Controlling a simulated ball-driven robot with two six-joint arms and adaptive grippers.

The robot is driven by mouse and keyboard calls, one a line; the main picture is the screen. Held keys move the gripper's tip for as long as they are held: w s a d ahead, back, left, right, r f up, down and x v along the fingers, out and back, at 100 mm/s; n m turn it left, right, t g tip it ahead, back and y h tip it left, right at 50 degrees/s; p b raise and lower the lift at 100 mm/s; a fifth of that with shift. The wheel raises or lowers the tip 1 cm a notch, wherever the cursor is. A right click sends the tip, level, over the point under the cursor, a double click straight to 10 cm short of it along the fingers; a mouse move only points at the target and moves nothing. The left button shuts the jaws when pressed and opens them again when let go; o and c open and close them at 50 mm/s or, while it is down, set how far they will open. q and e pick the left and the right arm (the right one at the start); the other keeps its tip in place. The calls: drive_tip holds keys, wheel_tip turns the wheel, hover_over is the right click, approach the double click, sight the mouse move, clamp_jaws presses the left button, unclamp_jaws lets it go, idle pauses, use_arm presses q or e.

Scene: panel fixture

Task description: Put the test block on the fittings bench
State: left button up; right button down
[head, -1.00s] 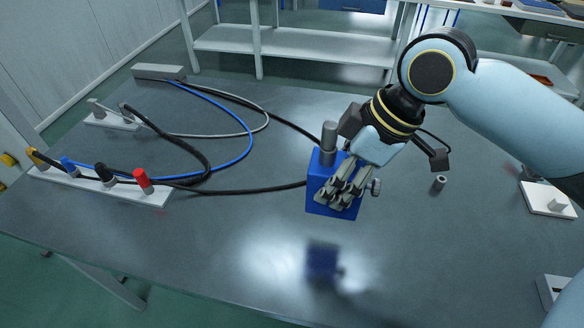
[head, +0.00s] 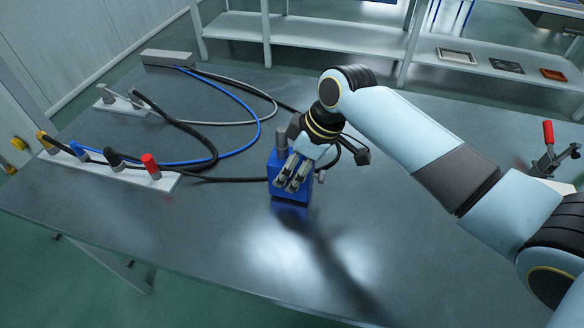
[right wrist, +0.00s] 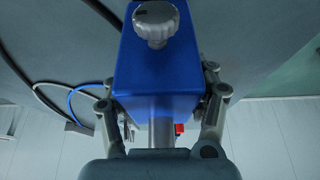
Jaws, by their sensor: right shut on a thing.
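The test block is a blue box (head: 288,189) with a grey post on top and a round knob on its side. My right gripper (head: 292,175) is shut on it. In the right wrist view the blue block (right wrist: 158,75) sits between the two fingers, its pale knob facing up in the picture. The grey fittings bench (head: 190,235) lies under the block. The block is upright, its lower edge close to the bench top; I cannot tell whether it touches. My left gripper is not in view.
A white strip with coloured plugs (head: 112,174) and looping cables (head: 262,120) lies left of the block. A red-handled clamp (head: 549,150) stands at the right. Shelves (head: 310,36) with trays stand behind. The bench front is clear.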

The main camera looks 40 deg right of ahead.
drive_tip(key=shift+w+f, duration=0.1)
drive_tip(key=shift+f, duration=0.25)
drive_tip(key=shift+c, duration=1.9)
unclamp_jaws()
drive_tip(key=shift+f, duration=0.15)
drive_tip(key=v, duration=1.2)
drive_tip(key=shift+p, duration=0.35)
